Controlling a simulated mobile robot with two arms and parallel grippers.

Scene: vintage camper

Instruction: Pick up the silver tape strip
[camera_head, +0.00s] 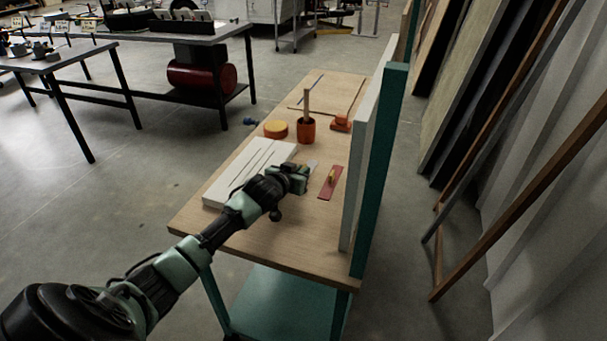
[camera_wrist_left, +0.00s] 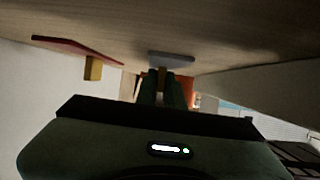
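A flat grey strip, which looks like the silver tape strip (camera_head: 312,165), lies on the wooden workbench just past my left gripper (camera_head: 304,178). In the left wrist view, the picture is upside down and the strip (camera_wrist_left: 172,57) shows flat against the bench at the fingertips. The two dark green fingers (camera_wrist_left: 163,82) are close together, with a narrow brownish patch between them. I cannot tell whether this patch is held or lies behind. My gripper partly hides the strip in the head view. My right gripper is not in view.
A red plate with a yellow grip (camera_head: 331,182) lies right of the gripper. A white grooved board (camera_head: 240,168) is to its left. A teal-edged panel (camera_head: 378,170) bounds the right.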

